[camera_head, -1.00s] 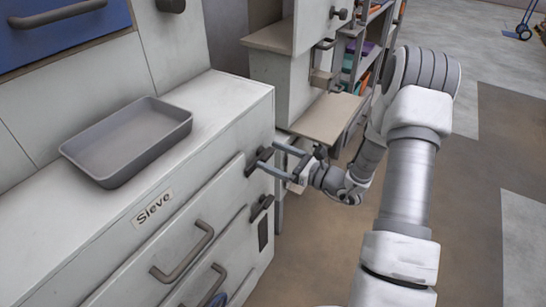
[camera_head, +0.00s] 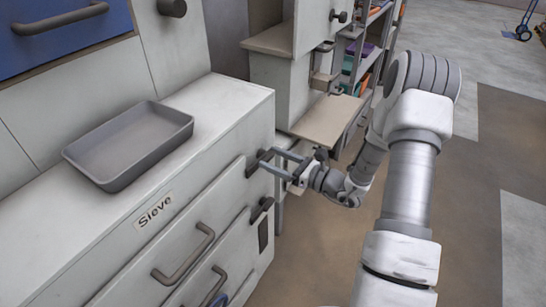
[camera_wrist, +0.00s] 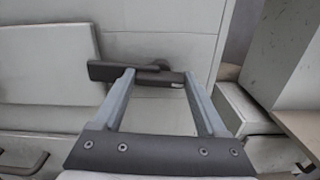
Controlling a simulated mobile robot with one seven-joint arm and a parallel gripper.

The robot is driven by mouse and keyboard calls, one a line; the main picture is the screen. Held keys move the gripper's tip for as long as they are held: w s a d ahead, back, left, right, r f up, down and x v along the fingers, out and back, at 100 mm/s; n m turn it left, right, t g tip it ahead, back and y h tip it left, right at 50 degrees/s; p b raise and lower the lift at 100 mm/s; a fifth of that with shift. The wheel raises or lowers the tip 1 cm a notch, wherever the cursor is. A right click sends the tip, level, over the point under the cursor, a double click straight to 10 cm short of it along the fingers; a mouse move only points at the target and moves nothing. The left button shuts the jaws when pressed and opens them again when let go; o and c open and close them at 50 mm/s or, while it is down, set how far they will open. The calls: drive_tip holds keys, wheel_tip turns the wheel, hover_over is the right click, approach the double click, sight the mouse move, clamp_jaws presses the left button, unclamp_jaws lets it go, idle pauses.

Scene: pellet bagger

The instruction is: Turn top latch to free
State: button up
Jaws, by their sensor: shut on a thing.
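The top latch (camera_head: 252,166) is a dark grey bar on the right end of the white cabinet front, beside the top drawer. It also shows in the wrist view (camera_wrist: 108,71), lying roughly level across the picture, with its left end sticking out past the left finger. My gripper (camera_head: 268,159) is at the latch, with its two long grey fingers reaching to it. In the wrist view my gripper (camera_wrist: 158,76) has a fingertip on each side of the latch's right part, and is shut on it. The fingertips cover part of the latch.
A second dark latch (camera_head: 261,209) sits lower on the same front. Drawer handles (camera_head: 184,254) stick out to its left. A beige shelf (camera_head: 328,121) stands close behind my gripper. Floor to the right is open.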

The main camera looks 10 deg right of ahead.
drive_tip(key=m+p, duration=0.5)
drive_tip(key=shift+r, duration=0.2)
drive_tip(key=m+p, duration=0.3)
drive_tip(key=m, duration=0.1)
drive_tip(key=shift+f+m, duration=0.1)
drive_tip(key=shift+m, duration=0.2)
drive_tip(key=m+p, duration=0.3)
drive_tip(key=m, duration=0.1)
drive_tip(key=shift+f, duration=0.1)
drive_tip(key=shift+f+m+p, duration=0.1)
drive_tip(key=shift+m+p, duration=0.6)
drive_tip(key=shift+m, duration=1)
drive_tip(key=o, duration=1.3)
drive_tip(key=shift+d, duration=0.1)
drive_tip(key=v, duration=1.7)
drive_tip(key=shift+s+d, duration=0.1)
drive_tip(key=shift+s, duration=0.05)
